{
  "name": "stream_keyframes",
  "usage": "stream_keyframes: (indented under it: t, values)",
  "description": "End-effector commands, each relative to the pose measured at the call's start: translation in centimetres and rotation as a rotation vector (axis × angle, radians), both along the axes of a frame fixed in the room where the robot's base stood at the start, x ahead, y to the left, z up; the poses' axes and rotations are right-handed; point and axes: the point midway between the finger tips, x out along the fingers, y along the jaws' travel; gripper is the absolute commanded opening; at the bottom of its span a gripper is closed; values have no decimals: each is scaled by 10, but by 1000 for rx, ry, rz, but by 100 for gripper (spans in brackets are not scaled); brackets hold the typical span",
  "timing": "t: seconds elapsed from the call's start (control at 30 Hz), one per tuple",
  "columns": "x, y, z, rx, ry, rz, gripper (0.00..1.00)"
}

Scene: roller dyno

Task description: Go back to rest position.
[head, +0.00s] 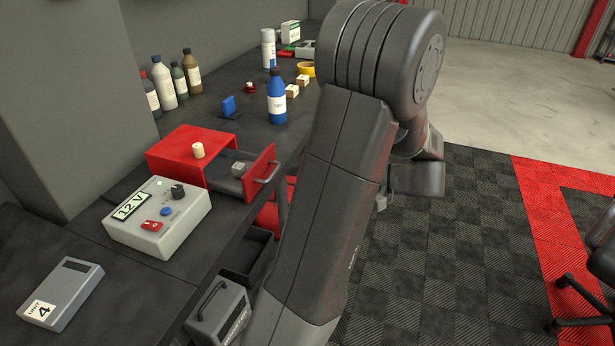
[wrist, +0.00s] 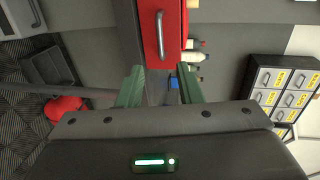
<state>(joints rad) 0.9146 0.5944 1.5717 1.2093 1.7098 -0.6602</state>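My gripper (wrist: 160,76) shows in the wrist view with its two green fingers spread apart. Nothing is held between them; the gap shows the background. A red drawer front with a grey handle (wrist: 160,36) is ahead of the fingers, at the top of the picture. In the head view my bent arm fills the middle, over the floor beside the bench, and its fingers cannot be made out there. The red drawer (head: 262,172) is pulled out of its red box (head: 190,146), with a small grey block (head: 239,168) inside.
The dark bench (head: 140,280) carries a 12 V power unit (head: 158,218), a grey meter (head: 60,294), a blue bottle (head: 277,98) and several other bottles. A labelled drawer cabinet (wrist: 285,88) shows in the wrist view. Open tiled floor (head: 450,260) and a chair (head: 590,285) are right.

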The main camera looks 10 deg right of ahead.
Motion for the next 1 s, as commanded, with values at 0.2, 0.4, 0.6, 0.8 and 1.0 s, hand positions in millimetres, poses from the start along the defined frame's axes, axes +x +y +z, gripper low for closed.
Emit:
stream_keyframes:
  t: [0.2, 0.4, 0.6, 0.8, 1.0]
  values:
    - [-10, -14, 3, 0, 1, 0, 33]
    - [-10, -14, 4, 0, 1, 0, 33]
    - [-9, -12, 3, 1, 1, 1, 33]
    - [3, 6, 0, 1, 0, 4, 33]
    - [24, 38, -9, 1, 2, 6, 33]
